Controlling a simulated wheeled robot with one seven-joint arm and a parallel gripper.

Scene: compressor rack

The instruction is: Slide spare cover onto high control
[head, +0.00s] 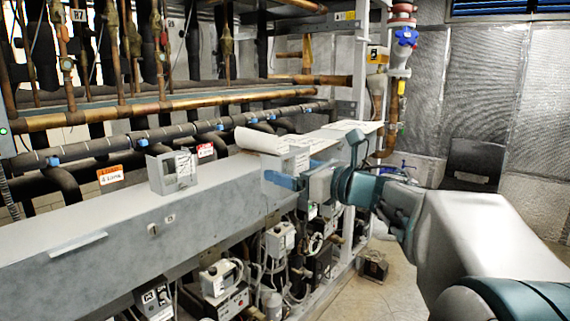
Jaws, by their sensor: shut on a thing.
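My gripper (284,180) reaches in from the right, with its blue fingers at the front edge of the long grey beam. It is shut on a pale grey, box-like piece (272,163), which seems to be the spare cover. The fingers and gripper body hide part of it, and I cannot tell whether it touches the beam behind. Several small white control boxes hang below the beam, one (280,239) just below my gripper and another (219,279) lower and nearer. I cannot tell which one is the high control.
The grey beam (110,240) runs from the lower left towards the back. A grey box with a display (172,170) stands on it. Copper pipes (170,108) and dark pipes run behind. A blue-handled valve (405,38) stands at the back right. Open floor (378,295) shows below my arm.

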